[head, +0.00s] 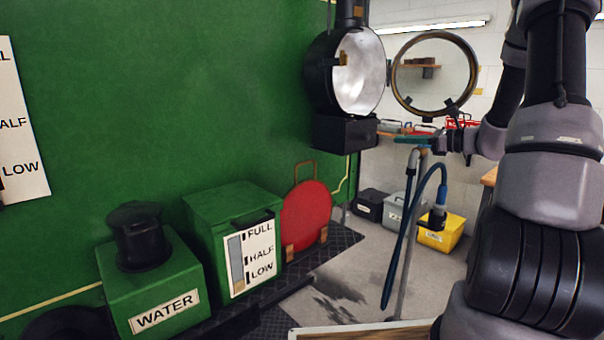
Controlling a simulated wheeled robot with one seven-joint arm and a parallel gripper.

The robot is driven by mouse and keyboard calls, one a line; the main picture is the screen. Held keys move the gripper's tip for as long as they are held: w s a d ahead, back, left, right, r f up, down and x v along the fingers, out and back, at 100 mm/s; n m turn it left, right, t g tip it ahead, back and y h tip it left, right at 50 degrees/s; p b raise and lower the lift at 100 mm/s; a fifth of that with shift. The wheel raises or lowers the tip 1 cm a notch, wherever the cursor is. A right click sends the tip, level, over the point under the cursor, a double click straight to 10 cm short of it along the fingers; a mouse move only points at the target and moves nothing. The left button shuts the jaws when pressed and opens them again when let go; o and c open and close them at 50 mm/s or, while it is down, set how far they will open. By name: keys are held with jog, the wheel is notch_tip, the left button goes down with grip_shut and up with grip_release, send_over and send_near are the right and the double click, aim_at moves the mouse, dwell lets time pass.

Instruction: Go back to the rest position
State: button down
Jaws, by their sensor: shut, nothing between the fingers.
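My arm comes in from the right and reaches across the upper right of the head view. My gripper (408,140) points left, just below the open round glass door (436,73) of the black headlamp (347,72). Its fingers look closed, with nothing seen between them. Whether it touches the door's lower rim cannot be told from this view.
A stand with a blue hose (391,262) rises below my gripper. Behind it are a grey box (393,209) and a yellow box (441,236) on the floor. Left are the green WATER box (150,285), a green gauge box (215,205) and a red disc (307,216).

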jog(key=s+a+r+n+g+h, duration=0.2)
jog(key=s+a+r+n+g, duration=0.1)
jog(key=s+a+n, duration=0.4)
jog(key=s+a+r+n+g+h, duration=0.2)
jog(key=s+a+r+n+g, duration=0.15)
jog(key=s+a, duration=0.35)
jog(key=s+d+r+n+t+h, duration=0.1)
jog(key=s+d+r+n+h, duration=0.1)
jog(key=s, duration=0.5)
jog(key=s+d+r+n+t+h, duration=0.2)
jog(key=s+n+h, duration=0.3)
jog(key=s+n, duration=0.2)
jog(key=shift+s+r, duration=0.2)
jog(key=shift+s, duration=0.25)
jog(key=shift+d+n, duration=0.1)
jog(key=shift+n, duration=0.15)
